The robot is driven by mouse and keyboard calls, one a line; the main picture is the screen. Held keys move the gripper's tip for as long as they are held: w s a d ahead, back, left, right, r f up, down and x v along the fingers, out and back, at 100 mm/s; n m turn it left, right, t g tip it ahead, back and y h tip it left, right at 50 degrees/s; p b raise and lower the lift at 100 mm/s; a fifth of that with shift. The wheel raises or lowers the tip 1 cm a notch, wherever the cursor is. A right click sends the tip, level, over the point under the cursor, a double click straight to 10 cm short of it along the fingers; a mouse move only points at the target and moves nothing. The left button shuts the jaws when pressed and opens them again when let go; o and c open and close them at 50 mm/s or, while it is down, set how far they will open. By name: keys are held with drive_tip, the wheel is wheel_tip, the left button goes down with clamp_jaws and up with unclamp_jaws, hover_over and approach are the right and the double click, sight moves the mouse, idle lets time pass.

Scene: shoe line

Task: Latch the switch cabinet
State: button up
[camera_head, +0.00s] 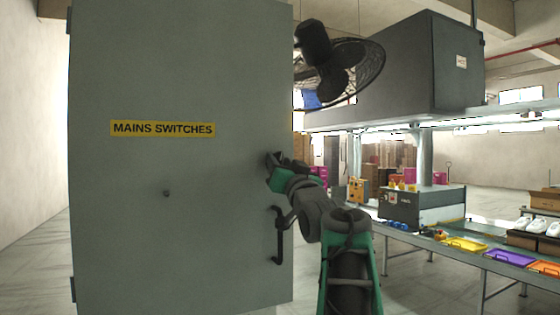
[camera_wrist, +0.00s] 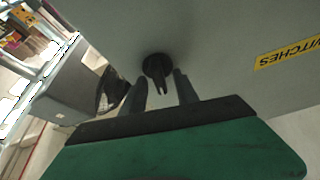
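The switch cabinet (camera_head: 120,220) is a tall grey-green box with a yellow "MAINS SWITCHES" label (camera_head: 162,128). Its front fills the left of the head view, and no gap shows along the door. A black pull handle (camera_head: 279,240) sits low near its right edge. My gripper (camera_head: 273,162) is above that handle, at the right edge of the front. In the wrist view a dark round latch knob (camera_wrist: 156,66) with a narrow tab stands on the grey face. My gripper (camera_wrist: 160,78) is open there, one finger on each side of the tab, with gaps visible. The latch is largely hidden in the head view.
A black fan (camera_head: 340,65) is right of the cabinet, behind my arm. A large dark machine hood (camera_head: 410,65) hangs over the conveyor line at right, with coloured trays (camera_head: 510,257) and white shoes.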

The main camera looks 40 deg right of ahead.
drive_tip(key=shift+c, duration=0.4)
clamp_jaws()
drive_tip(key=n+t+y+b, duration=0.1)
drive_tip(key=n+y+b, duration=0.1)
drive_tip(key=n, duration=0.2)
drive_tip(key=shift+b, duration=0.3)
drive_tip(key=shift+o, duration=0.4)
unclamp_jaws()
